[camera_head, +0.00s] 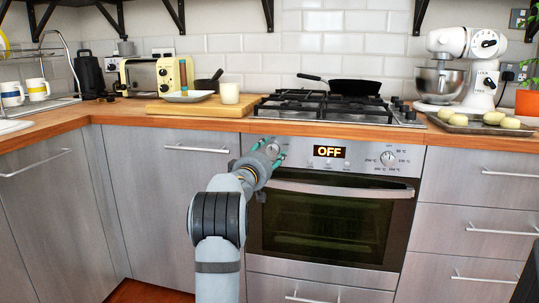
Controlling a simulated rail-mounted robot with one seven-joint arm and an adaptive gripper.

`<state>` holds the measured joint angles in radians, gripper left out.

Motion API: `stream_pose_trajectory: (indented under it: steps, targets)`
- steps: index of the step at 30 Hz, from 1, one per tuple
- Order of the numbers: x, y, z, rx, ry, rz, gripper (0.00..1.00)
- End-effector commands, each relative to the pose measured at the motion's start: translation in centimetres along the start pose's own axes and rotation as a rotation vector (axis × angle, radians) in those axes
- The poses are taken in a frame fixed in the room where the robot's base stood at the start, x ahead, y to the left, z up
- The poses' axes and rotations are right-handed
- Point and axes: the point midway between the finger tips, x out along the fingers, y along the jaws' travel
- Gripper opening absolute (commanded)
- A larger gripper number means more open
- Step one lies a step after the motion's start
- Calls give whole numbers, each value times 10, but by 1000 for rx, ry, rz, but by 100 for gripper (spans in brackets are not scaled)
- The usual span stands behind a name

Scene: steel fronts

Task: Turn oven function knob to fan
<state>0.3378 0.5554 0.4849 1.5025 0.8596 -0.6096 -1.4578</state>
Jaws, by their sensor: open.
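The oven (330,225) is built in under the worktop, with its door shut. Its display (329,152) reads OFF. A round knob (388,158) with temperature marks sits at the right of the control panel. My gripper (282,153) is at the left end of the panel, with its teal fingers apart. The oven function knob is not clearly visible; my gripper and wrist cover the left end of the panel. I cannot tell whether the fingers touch anything there.
The oven door handle (340,190) juts out below the panel. A hob (338,107) with a black pan (340,86) is above, on the wooden worktop. A chopping board (195,107) lies left of the hob, and a tray (480,124) lies to its right. Drawer handles (196,149) stick out.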

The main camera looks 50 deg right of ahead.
Motion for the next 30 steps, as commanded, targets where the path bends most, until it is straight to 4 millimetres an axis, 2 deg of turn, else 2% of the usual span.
stream_pose_trajectory:
  steps: [2,24,30]
  targets:
    - [0,0,0,0,0,0,50]
    - [0,0,0,0,0,0,6]
    - [0,0,0,12,0,-1,6]
